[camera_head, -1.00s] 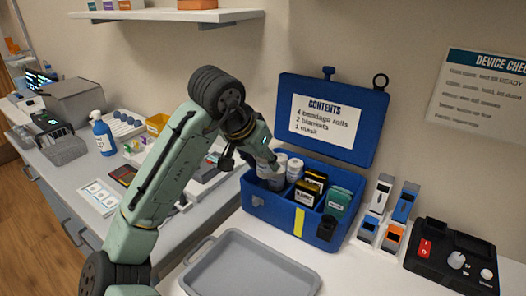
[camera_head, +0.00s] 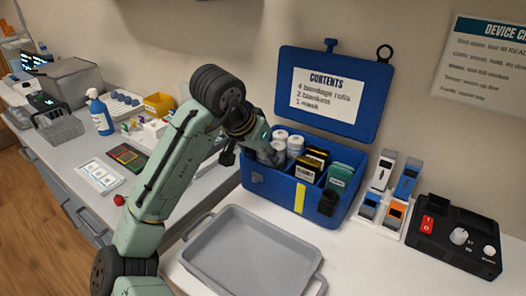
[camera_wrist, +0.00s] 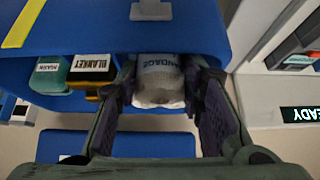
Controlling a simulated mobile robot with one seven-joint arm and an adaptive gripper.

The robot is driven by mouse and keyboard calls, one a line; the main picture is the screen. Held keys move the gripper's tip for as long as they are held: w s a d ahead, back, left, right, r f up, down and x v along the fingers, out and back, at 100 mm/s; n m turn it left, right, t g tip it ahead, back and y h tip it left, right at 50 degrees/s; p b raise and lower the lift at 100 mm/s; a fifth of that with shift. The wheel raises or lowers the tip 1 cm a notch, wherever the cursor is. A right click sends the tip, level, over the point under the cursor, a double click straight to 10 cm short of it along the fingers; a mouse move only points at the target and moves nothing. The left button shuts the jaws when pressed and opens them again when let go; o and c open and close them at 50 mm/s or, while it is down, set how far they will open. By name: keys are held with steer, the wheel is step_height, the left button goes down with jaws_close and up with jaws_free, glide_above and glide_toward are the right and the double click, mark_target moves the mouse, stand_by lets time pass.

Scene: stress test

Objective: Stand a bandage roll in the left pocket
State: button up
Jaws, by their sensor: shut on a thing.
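The blue first-aid box (camera_head: 262,184) stands open, with its lid (camera_head: 368,128) raised behind. Several white bandage rolls (camera_head: 295,144) stand in its left pocket. My gripper (camera_head: 270,156) reaches into that pocket from the left. In the wrist view my gripper (camera_wrist: 163,88) is shut on a bandage roll (camera_wrist: 158,82), with a finger on each side and its lettering showing. The held roll looks upright at the pocket; whether it touches the floor of it is hidden. Black blanket packs (camera_head: 308,168) fill the middle pocket and green mask packs (camera_head: 340,177) the right one.
A grey tray (camera_head: 250,222) lies in front of the box. A holder with small devices (camera_head: 393,213) and a black control box (camera_head: 455,245) stand to the right. A blue spray bottle (camera_head: 100,113) and other items are on the left counter.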

steer(key=o, duration=1.1)
steer(key=v, duration=1.2)
